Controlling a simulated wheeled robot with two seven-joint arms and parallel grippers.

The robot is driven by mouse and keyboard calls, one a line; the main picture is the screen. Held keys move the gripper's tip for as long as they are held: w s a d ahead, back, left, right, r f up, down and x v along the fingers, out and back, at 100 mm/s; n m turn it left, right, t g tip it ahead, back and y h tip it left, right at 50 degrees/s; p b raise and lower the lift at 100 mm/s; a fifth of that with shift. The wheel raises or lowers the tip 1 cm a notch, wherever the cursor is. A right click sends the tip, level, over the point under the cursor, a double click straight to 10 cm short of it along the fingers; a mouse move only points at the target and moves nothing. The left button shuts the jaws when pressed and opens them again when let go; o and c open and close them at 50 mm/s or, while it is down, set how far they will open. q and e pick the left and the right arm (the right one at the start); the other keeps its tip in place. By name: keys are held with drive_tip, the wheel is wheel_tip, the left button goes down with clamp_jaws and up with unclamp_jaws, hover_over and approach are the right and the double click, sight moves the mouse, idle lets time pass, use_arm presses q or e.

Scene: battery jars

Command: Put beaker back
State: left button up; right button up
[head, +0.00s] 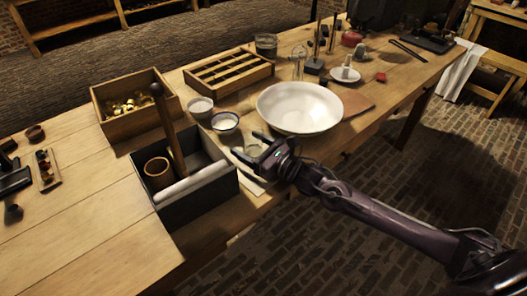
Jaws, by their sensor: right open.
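A small clear glass vessel (254,150), which looks like the beaker, stands near the table's front edge, partly hidden by my right gripper. My right gripper (247,144) is open, with its fingers pointing left around or just above the glass; I cannot tell whether they touch it. The arm reaches in from the lower right. Another glass jar (266,46), dark inside, stands at the back of the table. My left gripper is out of view.
A dark box (205,199) with a clay pot and a wooden post stands left of the gripper. Two small bowls (225,123) (200,107) and a large white basin (300,106) are close by. A divided wooden tray (230,75) lies behind.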

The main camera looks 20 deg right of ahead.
sight(258, 151)
drive_tip(key=v, duration=0.5)
drive_tip(key=shift+f, duration=0.1)
drive_tip(key=v, duration=0.5)
drive_tip(key=shift+s+d, duration=0.2)
drive_tip(key=shift+s, duration=0.05)
drive_tip(key=shift+s+d, duration=0.15)
drive_tip(key=shift+s, duration=0.15)
drive_tip(key=shift+s+d, duration=0.2)
drive_tip(key=shift+s, duration=0.15)
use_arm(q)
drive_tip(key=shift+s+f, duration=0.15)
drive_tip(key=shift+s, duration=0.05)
